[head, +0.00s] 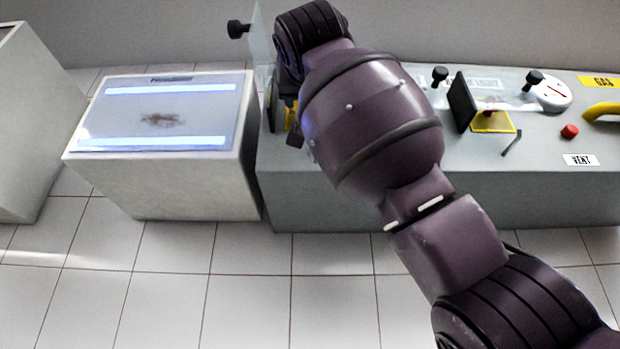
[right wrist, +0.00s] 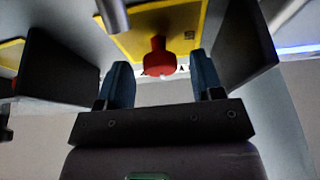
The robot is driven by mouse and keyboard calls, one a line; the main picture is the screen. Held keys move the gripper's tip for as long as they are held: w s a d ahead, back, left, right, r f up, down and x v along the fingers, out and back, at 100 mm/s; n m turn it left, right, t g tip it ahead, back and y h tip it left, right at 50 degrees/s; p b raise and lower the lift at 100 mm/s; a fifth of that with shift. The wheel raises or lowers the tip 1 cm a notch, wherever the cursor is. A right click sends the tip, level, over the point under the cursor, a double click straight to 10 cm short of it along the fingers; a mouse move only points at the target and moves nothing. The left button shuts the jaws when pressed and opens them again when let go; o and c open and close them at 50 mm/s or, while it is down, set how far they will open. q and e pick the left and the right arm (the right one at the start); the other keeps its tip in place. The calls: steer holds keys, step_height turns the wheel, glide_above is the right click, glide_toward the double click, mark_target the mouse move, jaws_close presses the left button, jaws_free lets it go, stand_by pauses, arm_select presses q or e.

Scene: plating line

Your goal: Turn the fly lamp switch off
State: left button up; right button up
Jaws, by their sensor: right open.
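The fly lamp (head: 160,112), a pale box with two glowing blue-white tubes and a dark smudge between them, stands at the left in the head view. In the right wrist view a red knob (right wrist: 160,62) sits on a yellow plate (right wrist: 185,22), which I take for its switch. My right gripper (right wrist: 162,76) is open, its two blue fingertips on either side of the knob. I cannot tell whether they touch it. In the head view my right arm hides the knob. My left gripper is not in view.
Black panels (right wrist: 55,65) and (right wrist: 235,50) flank the yellow plate. A grey metal rod (right wrist: 114,14) comes in above it. On the grey counter (head: 350,205) stand another black panel (head: 462,103), a white dial (head: 552,91), a red button (head: 569,131) and a yellow pipe (head: 603,110).

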steer(key=shift+w, duration=0.2)
steer(key=shift+s, duration=0.1)
steer(key=c, duration=0.9)
